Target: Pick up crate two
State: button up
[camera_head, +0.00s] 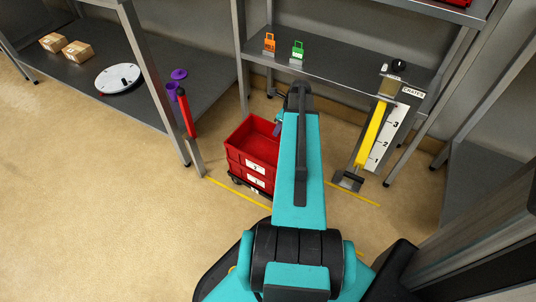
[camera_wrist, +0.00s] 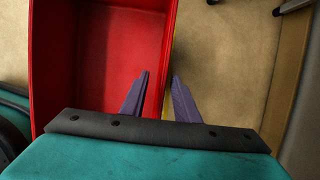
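A stack of red crates (camera_head: 236,160) stands on a low dark base on the floor, left of my arm. White labels show on the front faces, too small to read surely, so I cannot tell which is crate two. The top crate is open and looks empty; in the wrist view the red crate (camera_wrist: 115,18) fills the left half. My gripper (camera_wrist: 159,82) is open over its right wall. One finger is on the inner side and the other on the outer side, with gaps between. I cannot tell their height against the rim. My arm hides part of the stack.
A yellow and white measuring post (camera_head: 373,135) stands right of my arm. A shelf (camera_head: 345,58) with orange and green tags is behind. A left shelf (camera_head: 62,72) holds boxes and a round white device. Front-left floor is clear.

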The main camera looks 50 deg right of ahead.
jog(key=b, duration=0.3)
send_over(277, 142)
jog(key=shift+w+d+f, duration=0.15)
jog(key=shift+f, duration=2.4)
jog(key=shift+c, duration=0.3)
grip_shut()
